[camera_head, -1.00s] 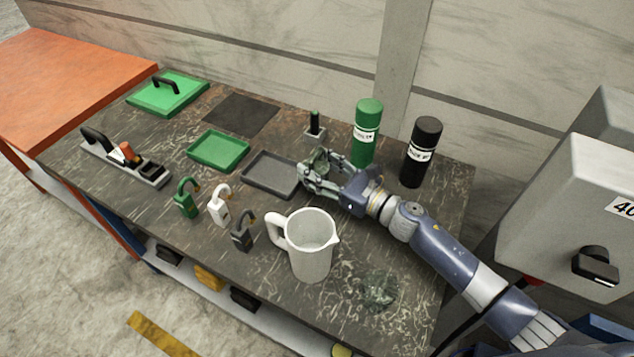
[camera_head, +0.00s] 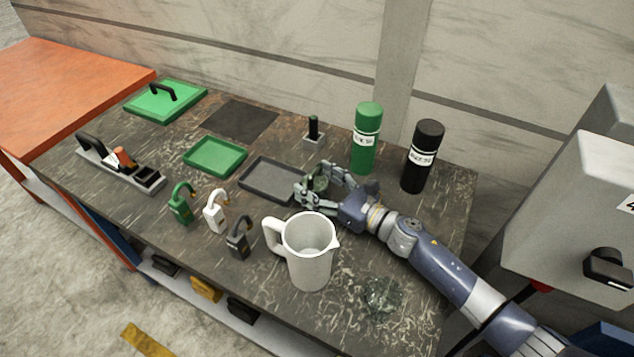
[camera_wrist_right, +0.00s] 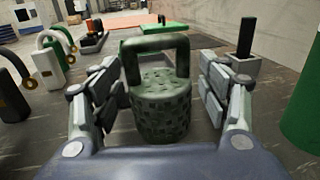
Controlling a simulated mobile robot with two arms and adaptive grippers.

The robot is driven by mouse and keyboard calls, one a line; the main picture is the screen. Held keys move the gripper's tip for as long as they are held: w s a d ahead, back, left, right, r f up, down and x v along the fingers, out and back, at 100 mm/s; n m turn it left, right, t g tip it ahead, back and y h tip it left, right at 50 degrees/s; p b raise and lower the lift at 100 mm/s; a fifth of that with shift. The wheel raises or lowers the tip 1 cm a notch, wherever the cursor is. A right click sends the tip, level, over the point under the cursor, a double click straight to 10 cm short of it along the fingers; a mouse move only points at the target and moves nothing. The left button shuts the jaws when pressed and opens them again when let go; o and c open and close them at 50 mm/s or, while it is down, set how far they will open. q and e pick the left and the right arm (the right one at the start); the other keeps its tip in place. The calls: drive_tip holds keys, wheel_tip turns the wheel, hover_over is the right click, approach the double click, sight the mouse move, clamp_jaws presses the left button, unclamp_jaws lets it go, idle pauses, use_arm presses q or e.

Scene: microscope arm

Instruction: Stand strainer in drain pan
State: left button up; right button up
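The strainer (camera_wrist_right: 160,112) is a mottled green, perforated cup with a thick arched handle. It is upright between the fingers of my right gripper (camera_head: 318,187) and partly hidden by them in the head view (camera_head: 318,184). The dark grey tray (camera_head: 262,193), which looks like the drain pan, lies just left of the gripper. It looks empty. The strainer appears beside the tray's right end, not inside it. My left gripper is out of view.
A white pitcher (camera_head: 308,262) stands in front of my right gripper. Green (camera_head: 366,150) and black (camera_head: 420,170) bottles stand behind it, with a small black-handled stand (camera_head: 314,138). A green tray (camera_head: 214,170) and several padlocks (camera_head: 215,215) are left. A mottled clear patch (camera_head: 380,298) lies front right.

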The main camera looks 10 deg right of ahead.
drive_tip(key=shift+r, duration=0.25)
drive_tip(key=b+v, duration=0.1)
drive_tip(key=v, duration=0.4)
drive_tip(key=b+v, duration=0.1)
drive_tip(key=v, duration=0.4)
drive_tip(key=shift+s+d+f, duration=0.2)
drive_tip(key=shift+b+v, duration=0.35)
drive_tip(key=shift+v, duration=0.4)
drive_tip(key=shift+r, duration=0.15)
